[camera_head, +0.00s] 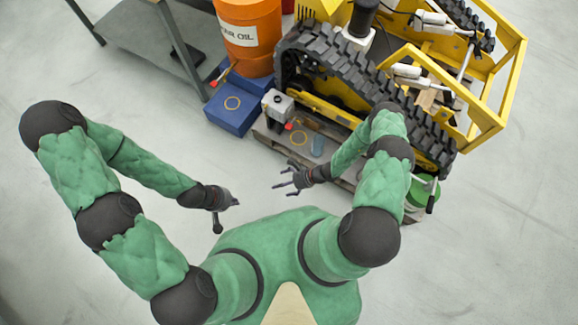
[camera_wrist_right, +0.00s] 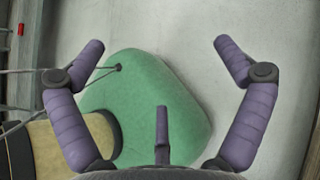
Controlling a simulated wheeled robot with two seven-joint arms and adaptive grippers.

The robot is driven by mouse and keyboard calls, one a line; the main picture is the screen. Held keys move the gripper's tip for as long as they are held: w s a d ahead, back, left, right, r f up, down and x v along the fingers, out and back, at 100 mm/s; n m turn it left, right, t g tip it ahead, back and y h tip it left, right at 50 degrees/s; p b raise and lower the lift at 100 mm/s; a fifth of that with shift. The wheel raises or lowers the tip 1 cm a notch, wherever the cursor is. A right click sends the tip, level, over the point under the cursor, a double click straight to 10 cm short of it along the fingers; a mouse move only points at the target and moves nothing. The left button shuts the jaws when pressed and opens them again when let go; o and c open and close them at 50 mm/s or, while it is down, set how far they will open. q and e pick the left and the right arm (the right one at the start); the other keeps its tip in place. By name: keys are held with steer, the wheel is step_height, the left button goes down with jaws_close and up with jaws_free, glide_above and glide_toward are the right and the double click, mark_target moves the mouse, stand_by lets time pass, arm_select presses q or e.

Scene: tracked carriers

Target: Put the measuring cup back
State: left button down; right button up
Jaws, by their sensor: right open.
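A small bluish, see-through cup (camera_head: 318,145), which looks like the measuring cup, stands on the low wooden pallet (camera_head: 268,140) beside the tracked carrier. My right gripper (camera_head: 285,181) is open and empty, in front of the pallet and to the lower left of the cup. In the right wrist view its spread purple fingers (camera_wrist_right: 160,75) have nothing between them but my own green body and floor beyond. My left gripper (camera_head: 227,213) looks open and empty over the bare floor.
An orange oil drum (camera_head: 248,35), the yellow tracked carrier (camera_head: 340,70) and a green container (camera_head: 420,193) border the area. Floor at left is clear.

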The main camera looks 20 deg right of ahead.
steer(key=s+d+r+n+g+h, duration=0.1)
steer(key=s+r+n+g+h, duration=0.4)
steer(key=s+r+n, duration=0.5)
steer(key=w+r+n+t+h, duration=0.1)
steer(key=w+r+n+t, duration=0.1)
steer(key=r+n, duration=0.8)
steer(key=shift+w+a+r+t, duration=0.15)
steer(key=shift+w+a+t, duration=0.2)
steer(key=shift+w, duration=0.35)
